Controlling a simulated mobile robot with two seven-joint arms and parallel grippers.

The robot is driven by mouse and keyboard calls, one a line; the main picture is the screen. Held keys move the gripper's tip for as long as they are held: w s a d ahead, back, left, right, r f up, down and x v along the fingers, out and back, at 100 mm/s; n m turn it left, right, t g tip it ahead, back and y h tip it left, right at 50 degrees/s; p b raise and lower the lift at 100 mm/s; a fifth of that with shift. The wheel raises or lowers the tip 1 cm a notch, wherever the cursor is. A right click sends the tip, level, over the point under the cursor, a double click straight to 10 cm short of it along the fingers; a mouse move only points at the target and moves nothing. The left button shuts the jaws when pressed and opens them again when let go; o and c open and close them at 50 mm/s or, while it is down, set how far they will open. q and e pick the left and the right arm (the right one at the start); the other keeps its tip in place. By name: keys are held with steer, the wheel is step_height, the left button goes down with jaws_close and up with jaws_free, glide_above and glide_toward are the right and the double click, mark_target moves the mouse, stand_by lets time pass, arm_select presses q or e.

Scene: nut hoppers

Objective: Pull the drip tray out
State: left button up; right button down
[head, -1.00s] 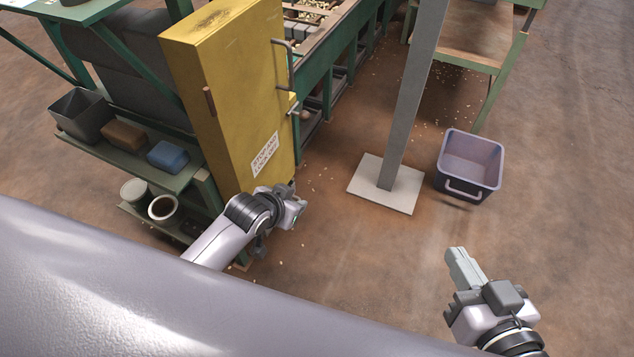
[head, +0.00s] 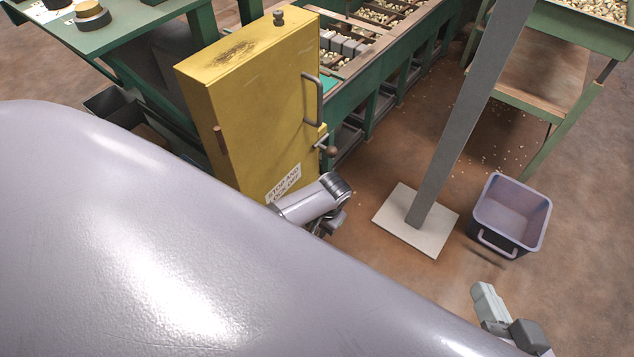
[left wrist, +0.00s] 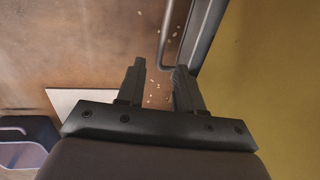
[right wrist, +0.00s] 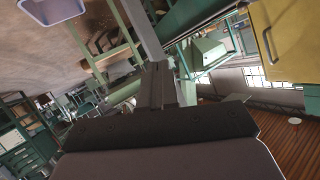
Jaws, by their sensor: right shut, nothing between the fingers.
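In the left wrist view, my left gripper (left wrist: 158,75) has its two fingers apart, with nothing between them. Just beyond the fingertips is a thin grey bar handle (left wrist: 164,42) beside a dark, straight-edged part (left wrist: 208,32). This may be the drip tray, but I cannot tell for sure. The head view shows no clear drip tray. There my left arm reaches past the lower right corner of the yellow cabinet (head: 262,110), and its fingers are mostly hidden. My right gripper (head: 487,304) is shut and empty, over bare floor at the lower right.
A grey post stands on a pale base plate (head: 392,222) right of the left gripper. A dark bin (head: 512,212) stands right of it. A green sorting line (head: 375,75) runs behind the cabinet. Floor between cabinet and base plate is clear except for scattered bits.

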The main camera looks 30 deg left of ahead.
arm_select(q)
steer(key=shift+w+a+f+b, duration=0.1)
steer(key=shift+a+f+b, duration=0.1)
steer(key=shift+f+b, duration=0.65)
steer(key=shift+a+f+b, duration=0.2)
steer(key=shift+f+b, duration=0.1)
steer(key=shift+f, duration=0.95)
jaws_close()
